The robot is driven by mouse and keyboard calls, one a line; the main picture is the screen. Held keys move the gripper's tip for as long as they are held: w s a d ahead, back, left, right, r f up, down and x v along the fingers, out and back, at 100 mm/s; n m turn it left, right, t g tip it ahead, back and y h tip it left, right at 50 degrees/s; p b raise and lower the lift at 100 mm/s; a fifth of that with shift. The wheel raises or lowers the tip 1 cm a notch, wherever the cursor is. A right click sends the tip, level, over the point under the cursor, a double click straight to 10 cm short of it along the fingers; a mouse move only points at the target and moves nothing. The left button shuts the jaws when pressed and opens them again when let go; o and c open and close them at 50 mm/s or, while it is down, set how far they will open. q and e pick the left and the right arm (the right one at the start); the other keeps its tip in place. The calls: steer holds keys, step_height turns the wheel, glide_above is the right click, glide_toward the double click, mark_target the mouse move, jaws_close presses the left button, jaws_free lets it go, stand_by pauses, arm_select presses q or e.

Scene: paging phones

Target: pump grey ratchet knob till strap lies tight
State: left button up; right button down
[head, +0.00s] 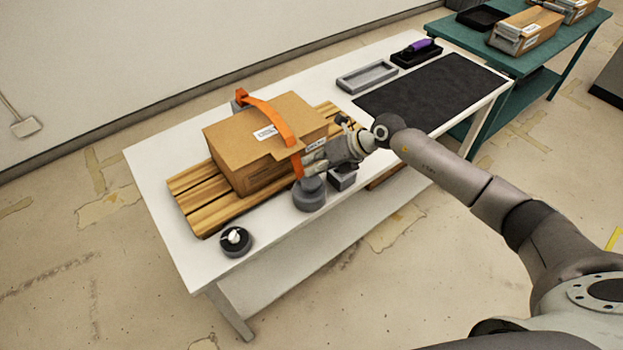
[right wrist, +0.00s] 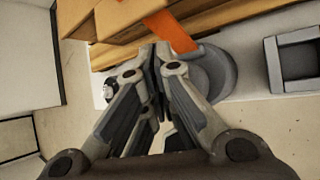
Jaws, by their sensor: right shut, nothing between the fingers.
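A cardboard box (head: 225,141) sits on a slatted wooden pallet (head: 186,203). An orange strap (head: 270,115) crosses its top and runs down the near side; it seems to arch a little off the box. The grey ratchet knob (head: 310,196) stands at the pallet's near edge, below the strap's end. My right gripper (head: 307,171) is shut and empty, just above the knob and beside the strap. In the right wrist view, the closed fingertips (right wrist: 155,50) overlap the knob (right wrist: 222,72) and strap (right wrist: 172,32); contact cannot be told. My left gripper is not in view.
A small grey open box (head: 342,180) stands right of the knob. A round black dish with a white piece (head: 236,241) lies at the front left. A grey tray (head: 367,77), a purple-handled tool (head: 420,46) and a black mat (head: 435,92) lie farther back on the white table (head: 150,160).

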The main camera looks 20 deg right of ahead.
mark_target(313, 178)
steer(key=shift+f, duration=0.15)
stand_by(0.4)
steer(key=shift+f+b, duration=0.3)
steer(key=shift+s+f+b, duration=0.1)
steer(key=shift+f+b, duration=0.75)
steer(key=shift+f, duration=0.35)
stand_by(0.9)
stand_by(0.4)
steer(key=shift+r+p, duration=1.25)
steer(key=shift+r, duration=0.35)
step_height(313, 178, up, 5)
steer(key=p, duration=0.4)
steer(key=shift+r, duration=0.1)
